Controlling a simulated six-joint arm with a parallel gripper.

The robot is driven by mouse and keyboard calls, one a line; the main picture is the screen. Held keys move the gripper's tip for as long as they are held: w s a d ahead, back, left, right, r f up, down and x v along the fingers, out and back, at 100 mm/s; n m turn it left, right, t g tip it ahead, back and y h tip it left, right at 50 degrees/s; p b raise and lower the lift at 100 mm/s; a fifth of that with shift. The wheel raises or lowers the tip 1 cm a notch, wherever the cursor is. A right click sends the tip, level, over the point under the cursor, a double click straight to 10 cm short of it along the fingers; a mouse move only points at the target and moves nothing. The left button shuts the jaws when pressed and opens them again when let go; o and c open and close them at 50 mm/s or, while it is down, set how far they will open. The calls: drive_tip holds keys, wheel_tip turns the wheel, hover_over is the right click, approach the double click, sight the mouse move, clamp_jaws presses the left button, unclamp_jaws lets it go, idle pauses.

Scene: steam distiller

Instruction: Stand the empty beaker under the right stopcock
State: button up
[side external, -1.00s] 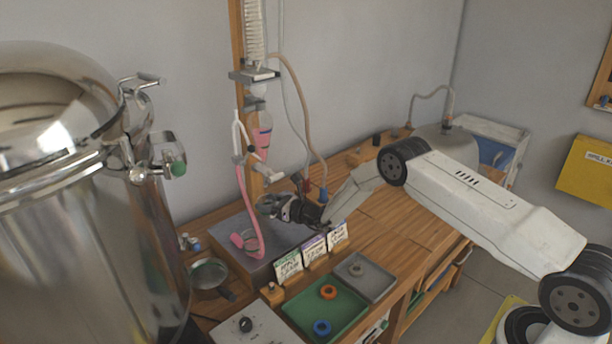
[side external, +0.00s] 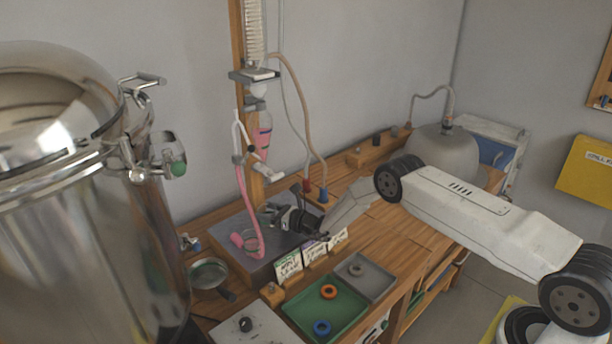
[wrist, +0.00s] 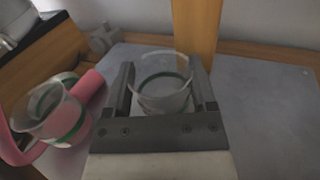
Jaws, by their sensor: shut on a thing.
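My gripper (wrist: 162,75) is shut on a clear beaker (wrist: 164,96) with a green band; no liquid shows in it. In the side view my gripper (side external: 275,213) is low over the grey platform (side external: 264,262), right of the pink tube; the beaker is hard to make out there. I cannot tell whether its base touches the platform. A white stopcock (side external: 265,173) sits below the pink-filled glass funnel (side external: 264,138), above and slightly left of my gripper. A second clear beaker (wrist: 52,115) with a green band stands left of my gripper, beside the pink tube (wrist: 90,88).
A wooden post (wrist: 195,28) rises just behind the held beaker. Label cards (side external: 313,251) stand along the platform's front edge. A green tray (side external: 318,309) and a grey tray (side external: 362,278) lie in front. The platform right of the beaker is clear in the wrist view.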

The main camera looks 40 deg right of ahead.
drive_tip(key=shift+f, duration=0.15)
drive_tip(key=o, duration=1.2)
drive_tip(key=shift+c, duration=0.2)
drive_tip(key=shift+v, duration=6.05)
